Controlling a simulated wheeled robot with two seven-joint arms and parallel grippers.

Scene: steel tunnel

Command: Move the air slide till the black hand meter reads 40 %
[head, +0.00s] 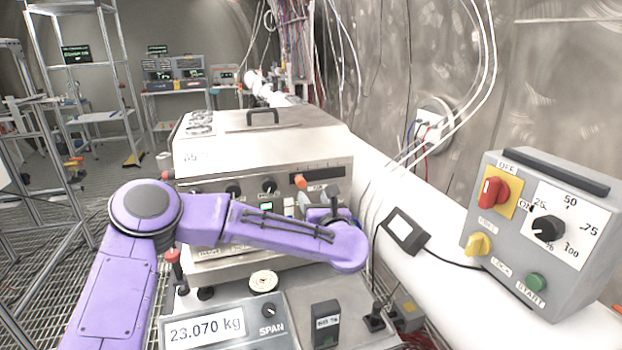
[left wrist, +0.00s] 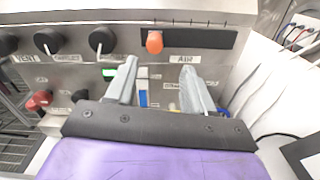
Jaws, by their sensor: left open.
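The air slide is an orange knob (head: 300,181) in a dark horizontal slot on the front of a steel cabinet. In the left wrist view the knob (left wrist: 154,42) stands near the left end of the slot, above the AIR label (left wrist: 185,59). My left gripper (head: 325,212) is open and empty in front of the panel. In the left wrist view its fingertips (left wrist: 158,65) are apart, below the knob and not around it. A black hand meter (head: 325,325) lies on the lower front unit; its small display seems to end in %, but the figure is too small to read surely.
A scale display (head: 205,328) reads 23.070 kg. A grey control box (head: 540,235) with a red switch, dial and green button stands at the right. A black-framed device (head: 405,231) with a cable lies on the white ledge. Black knobs (left wrist: 102,40) line the panel left of the slot.

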